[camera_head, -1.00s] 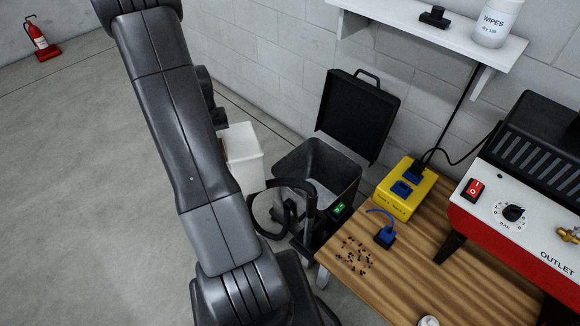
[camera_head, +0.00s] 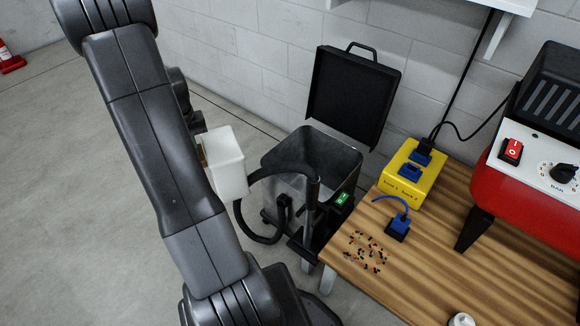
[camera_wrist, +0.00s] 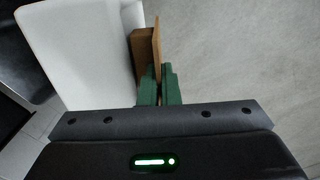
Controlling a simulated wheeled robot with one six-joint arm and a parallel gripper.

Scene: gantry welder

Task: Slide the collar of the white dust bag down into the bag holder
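The white dust bag (camera_head: 229,165) hangs in the air left of the open vacuum canister (camera_head: 348,168) in the head view. It fills the upper left of the wrist view (camera_wrist: 80,50). Its brown collar (camera_wrist: 156,45) shows on the bag's right side there. My gripper (camera_wrist: 159,82) has its green fingertips closed on both sides of the collar's thin plate. In the head view my arm hides most of the gripper. The canister has grey inner walls and its black lid (camera_head: 352,98) stands open. I cannot make out the bag holder inside it.
A black hose (camera_head: 262,175) loops between bag and canister. A wooden bench (camera_head: 440,265) at right carries a yellow socket box (camera_head: 411,172), a blue plug (camera_head: 398,225), scattered small bits (camera_head: 366,252) and a red machine (camera_head: 515,205).

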